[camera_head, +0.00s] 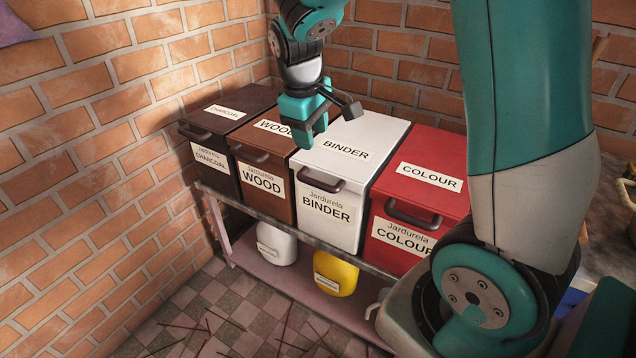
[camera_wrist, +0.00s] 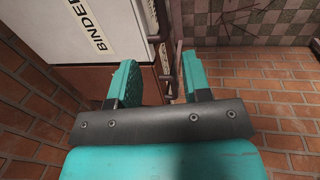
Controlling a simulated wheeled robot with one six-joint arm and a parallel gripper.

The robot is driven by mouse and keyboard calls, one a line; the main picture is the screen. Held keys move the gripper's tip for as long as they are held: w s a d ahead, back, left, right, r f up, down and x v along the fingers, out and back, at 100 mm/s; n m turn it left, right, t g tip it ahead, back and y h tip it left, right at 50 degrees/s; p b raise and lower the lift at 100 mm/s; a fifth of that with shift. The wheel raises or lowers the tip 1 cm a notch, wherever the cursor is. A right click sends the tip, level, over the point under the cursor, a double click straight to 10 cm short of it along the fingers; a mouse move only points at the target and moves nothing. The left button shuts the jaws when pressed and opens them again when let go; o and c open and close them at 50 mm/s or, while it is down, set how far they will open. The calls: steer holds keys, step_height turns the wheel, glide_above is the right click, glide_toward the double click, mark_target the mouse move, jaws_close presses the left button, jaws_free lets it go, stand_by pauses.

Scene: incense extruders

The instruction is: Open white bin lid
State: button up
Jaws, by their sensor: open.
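The white bin (camera_head: 338,190) stands between the brown and red bins. Its lid (camera_head: 372,131), labelled BINDER, lies flat and shut. Its dark handle (camera_head: 322,183) is at the front edge of the lid. In the wrist view the open fingers (camera_wrist: 160,60) show over the brown bin, with the white bin (camera_wrist: 118,28) at the upper left. A dark bar shows between the fingers; I cannot tell its depth.
The brown WOOD bin (camera_head: 262,186) and dark CHARCOAL bin (camera_head: 211,160) stand to the left, the red COLOUR bin (camera_head: 418,190) to the right. A white container (camera_head: 277,244) and a yellow one (camera_head: 336,272) sit on the lower shelf. Brick walls (camera_head: 100,110) enclose the left and back.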

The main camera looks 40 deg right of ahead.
mark_target(318, 182)
steer(key=f, duration=0.4)
steer(key=d+f, duration=0.1)
steer(key=f, duration=0.4)
steer(key=d+f+b, duration=0.1)
steer(key=f, duration=0.3)
steer(key=shift+w+d+f, duration=0.25)
steer(key=shift+w+f, duration=0.1)
steer(key=shift+w, duration=0.05)
steer(key=shift+c, duration=0.3)
jaws_close()
